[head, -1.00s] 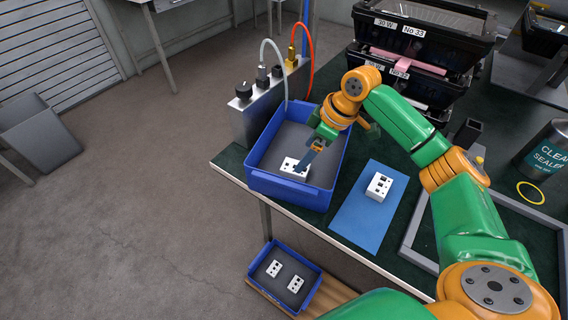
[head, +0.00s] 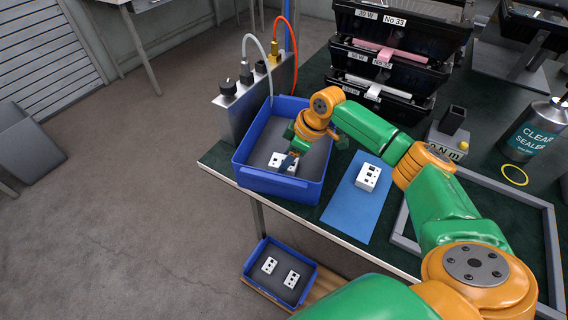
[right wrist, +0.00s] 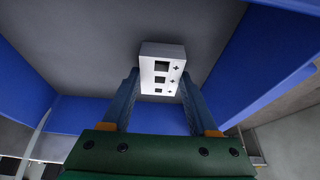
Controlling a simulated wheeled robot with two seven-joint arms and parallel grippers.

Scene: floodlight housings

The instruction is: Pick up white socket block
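A white socket block (head: 284,162) with dark square openings lies in the large blue bin (head: 262,181) on the bench. My right gripper (head: 290,160) reaches down into this bin at the block and partly covers it. In the right wrist view the block (right wrist: 161,70) is between the two fingertips, with no clear gap at either side. I cannot tell whether the fingers press on it. Another white socket block (head: 367,177) stands on a blue mat (head: 349,210). Two more, a left one (head: 269,265) and a right one (head: 291,279), lie in a lower blue bin. My left gripper is out of view.
A grey box with knobs and hoses (head: 240,105) stands at the large bin's far left side. A grey frame (head: 548,235), a sealer can (head: 533,132) and a yellow ring (head: 514,174) are at right. The lower bin (head: 258,283) is below the bench edge.

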